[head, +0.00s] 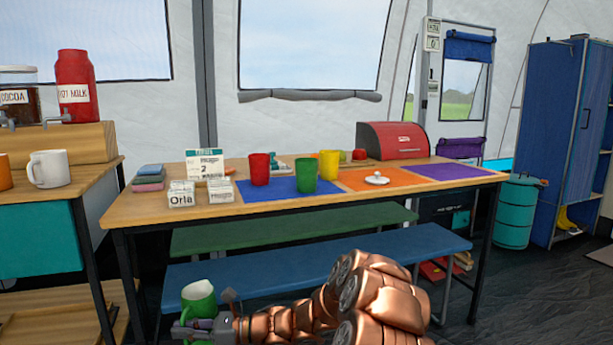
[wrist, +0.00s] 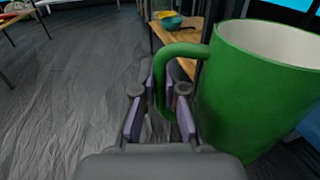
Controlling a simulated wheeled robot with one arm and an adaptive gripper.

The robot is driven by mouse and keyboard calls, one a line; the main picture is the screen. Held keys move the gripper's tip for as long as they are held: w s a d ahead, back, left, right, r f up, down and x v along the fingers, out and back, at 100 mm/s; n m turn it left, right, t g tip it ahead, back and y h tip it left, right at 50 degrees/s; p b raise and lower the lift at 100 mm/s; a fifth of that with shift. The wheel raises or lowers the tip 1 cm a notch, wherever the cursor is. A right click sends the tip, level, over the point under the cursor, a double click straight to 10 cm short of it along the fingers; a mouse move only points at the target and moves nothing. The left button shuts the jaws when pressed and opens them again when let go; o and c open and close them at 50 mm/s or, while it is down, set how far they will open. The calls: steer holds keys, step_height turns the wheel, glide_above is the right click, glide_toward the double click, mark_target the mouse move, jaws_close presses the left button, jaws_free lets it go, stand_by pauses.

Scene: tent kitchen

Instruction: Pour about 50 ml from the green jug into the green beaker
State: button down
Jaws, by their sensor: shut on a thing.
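The green jug (head: 199,297) is in my gripper (head: 196,326), low in front of the blue bench in the head view. The jug has a white inside and looks roughly upright. In the wrist view the jug (wrist: 260,90) fills the right side, and my gripper (wrist: 160,108) is shut on its handle. The liquid level inside cannot be seen. The green beaker (head: 306,176) stands upright on the blue mat (head: 257,193) on the table, well above and to the right of the jug in the head view.
A red beaker (head: 260,169) and a yellow beaker (head: 329,165) stand near the green one. The blue bench (head: 320,268) lies between my arm and the table (head: 140,203). A small white item (head: 377,179) sits on the orange mat. A side counter with a white mug (head: 48,169) is left.

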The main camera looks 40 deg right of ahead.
mark_target(185, 318)
steer(key=shift+w+a+r, duration=0.1)
steer(key=shift+r, duration=0.5)
steer(key=shift+w+a+r, duration=0.1)
steer(key=shift+r, duration=0.6)
steer(key=shift+w+a+r, duration=0.1)
steer(key=shift+w+r, duration=0.05)
steer(key=shift+r, duration=0.05)
